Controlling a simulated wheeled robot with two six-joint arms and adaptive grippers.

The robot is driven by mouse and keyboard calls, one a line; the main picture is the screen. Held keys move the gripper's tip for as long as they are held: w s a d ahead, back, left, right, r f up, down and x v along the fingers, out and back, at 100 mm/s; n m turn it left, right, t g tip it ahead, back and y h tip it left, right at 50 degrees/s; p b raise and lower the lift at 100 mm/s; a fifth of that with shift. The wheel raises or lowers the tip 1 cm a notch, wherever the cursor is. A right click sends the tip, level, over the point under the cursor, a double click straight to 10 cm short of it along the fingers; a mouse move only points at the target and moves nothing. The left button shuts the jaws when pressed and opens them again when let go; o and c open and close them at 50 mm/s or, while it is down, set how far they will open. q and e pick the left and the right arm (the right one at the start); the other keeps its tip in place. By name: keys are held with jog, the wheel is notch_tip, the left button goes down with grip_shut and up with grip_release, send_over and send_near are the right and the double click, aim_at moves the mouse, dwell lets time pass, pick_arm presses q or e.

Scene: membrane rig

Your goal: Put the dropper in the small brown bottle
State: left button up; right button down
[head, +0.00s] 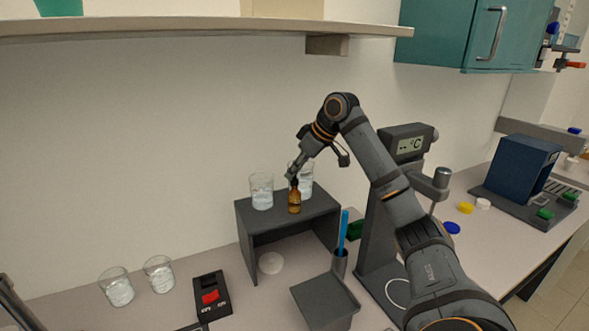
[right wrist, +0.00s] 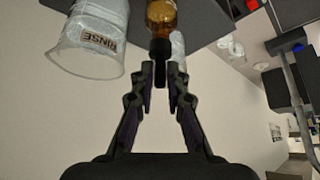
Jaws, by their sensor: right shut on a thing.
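The small brown bottle (head: 294,203) stands upright on a dark grey raised stand (head: 290,218). It also shows at the top of the right wrist view (right wrist: 161,14), with amber glass and a dark neck. My right gripper (head: 293,177) is directly above the bottle. In the right wrist view its fingers (right wrist: 160,76) are shut on the black top of the dropper (right wrist: 160,72), which is in line with the bottle's mouth. The dropper's lower part is hidden, so I cannot tell how deep it sits. My left gripper is not in view.
Beakers stand close on both sides of the bottle: one at left (head: 262,191), marked RINSE in the right wrist view (right wrist: 95,45), and one behind right (head: 306,180). Two more beakers (head: 116,287) and a red-switched box (head: 210,296) are at front left. A shelf (head: 180,30) overhangs.

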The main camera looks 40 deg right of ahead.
jog(key=shift+f, duration=0.25)
dwell(0.5)
jog(key=c, duration=1.3)
grip_release()
jog(key=v, duration=1.2)
jog(key=shift+f, duration=0.15)
